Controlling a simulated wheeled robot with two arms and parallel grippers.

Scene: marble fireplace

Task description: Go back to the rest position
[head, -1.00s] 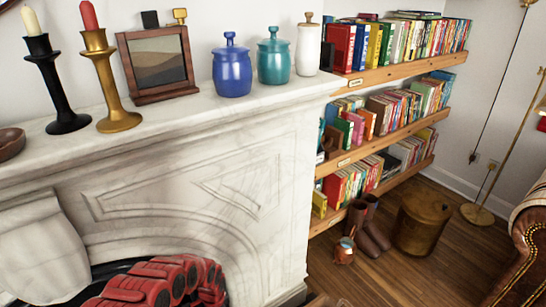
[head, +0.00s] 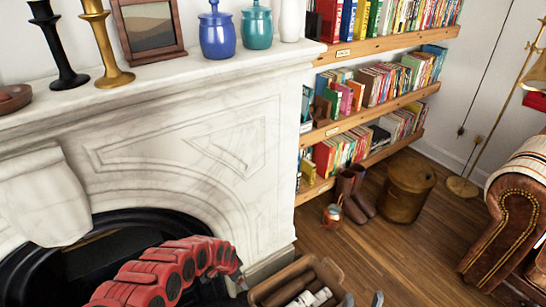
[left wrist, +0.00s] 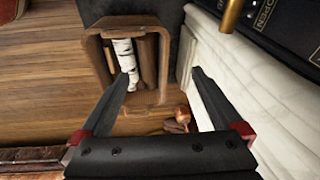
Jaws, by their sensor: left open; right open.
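My left gripper (left wrist: 161,75) is open in the left wrist view, its two dark fingers apart with nothing held between them. Beyond the fingers is a wooden log box (left wrist: 99,55) with a birch log (left wrist: 125,62) inside. In the head view my red left arm reaches from the bottom edge across the fireplace opening towards the log box (head: 333,268); its gripper is not clear there. My right gripper (head: 362,299) shows at the bottom edge as two grey fingertips, apart and empty, just right of the box. The rest of it is out of frame.
The marble mantel (head: 180,86) carries two candlesticks, a framed picture (head: 148,27), a blue jar (head: 217,36) and a teal jar (head: 257,27). Bookshelves (head: 375,130), boots (head: 358,195), a round wooden stool (head: 406,190) and a leather armchair (head: 508,215) stand right.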

